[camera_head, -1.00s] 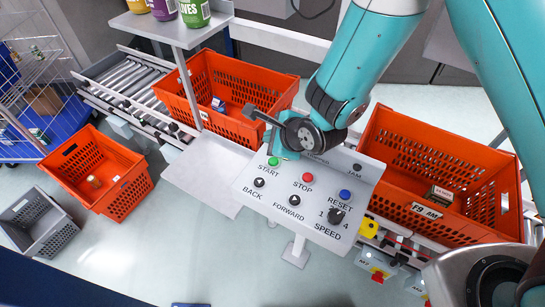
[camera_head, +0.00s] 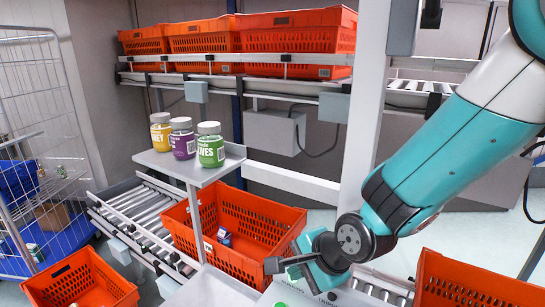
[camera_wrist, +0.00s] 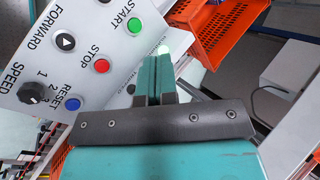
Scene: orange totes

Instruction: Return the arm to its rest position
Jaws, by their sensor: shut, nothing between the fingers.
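My gripper (camera_head: 285,268) is shut and empty, at the end of my teal and white arm. In the head view it hangs over the control panel, in front of an orange tote (camera_head: 275,248). In the wrist view the closed fingers (camera_wrist: 155,68) point at the panel (camera_wrist: 125,60). The green START button (camera_wrist: 134,25), red STOP button (camera_wrist: 101,66) and blue RESET button (camera_wrist: 72,104) show left of the fingers. A pale green glow shows by the fingertips. I cannot tell whether they touch anything.
Three jars (camera_head: 184,140) stand on a grey shelf (camera_head: 188,164) left of my arm. Another orange tote (camera_head: 465,285) lies at lower right, below my arm. A white post (camera_head: 368,110) stands behind the arm. Several orange totes (camera_head: 290,38) line the upper rack.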

